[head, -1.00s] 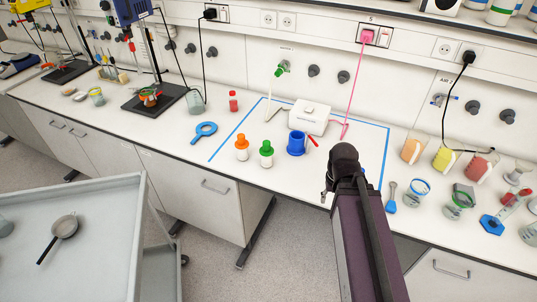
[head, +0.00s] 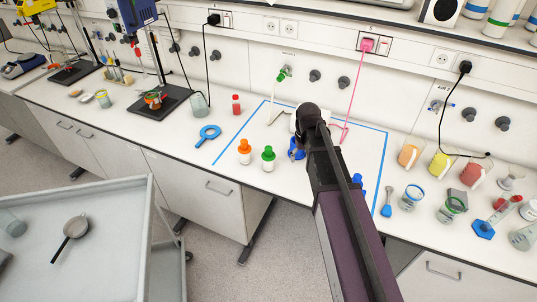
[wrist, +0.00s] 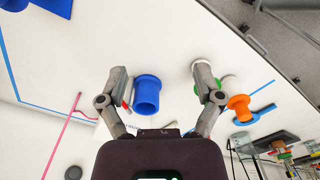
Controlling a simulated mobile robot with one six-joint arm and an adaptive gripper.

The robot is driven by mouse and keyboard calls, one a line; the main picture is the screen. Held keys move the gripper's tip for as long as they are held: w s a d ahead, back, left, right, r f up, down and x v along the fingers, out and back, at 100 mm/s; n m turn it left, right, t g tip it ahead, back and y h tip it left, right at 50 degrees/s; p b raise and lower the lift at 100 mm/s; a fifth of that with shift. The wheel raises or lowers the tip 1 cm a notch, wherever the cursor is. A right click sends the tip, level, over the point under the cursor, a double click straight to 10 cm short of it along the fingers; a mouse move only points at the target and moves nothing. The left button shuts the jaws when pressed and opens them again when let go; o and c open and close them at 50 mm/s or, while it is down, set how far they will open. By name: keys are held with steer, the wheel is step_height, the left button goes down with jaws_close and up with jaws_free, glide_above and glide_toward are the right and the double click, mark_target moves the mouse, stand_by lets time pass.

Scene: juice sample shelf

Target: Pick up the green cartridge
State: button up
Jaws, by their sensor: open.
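The green cartridge (head: 268,159) is a small white bottle with a green cap, upright on the bench in the head view. An orange-capped bottle (head: 244,152) stands just left of it. In the wrist view the green cartridge (wrist: 198,66) is partly hidden behind the right finger. My gripper (wrist: 160,77) is open, with nothing held. A blue cup (wrist: 147,96) shows between its fingers, nearer the left one; whether it is below them is hard to tell. In the head view my arm partly covers the blue cup (head: 296,150).
Blue tape (head: 232,139) outlines a work area on the white bench. A white device (head: 296,117) is partly hidden behind my arm. A blue ring tool (head: 208,133) lies left of the tape. Coloured containers and glassware stand at the right. A grey cart (head: 120,190) is at front left.

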mark_target(268, 148)
steer(key=w+a+r+n+p, duration=0.2)
steer(key=w+a+r+p, duration=0.2)
steer(key=w+a, duration=0.7)
steer(key=shift+a+r+n, duration=0.4)
steer(key=shift+a+r, duration=0.5)
step_height(268, 148, down, 9)
steer(key=b, duration=0.8)
steer(key=shift+r, duration=0.2)
steer(key=shift+f, duration=0.1)
steer(key=shift+w+f+b, duration=0.15)
steer(key=shift+f+b, duration=2.35)
steer(key=shift+b, duration=0.15)
jaws_close()
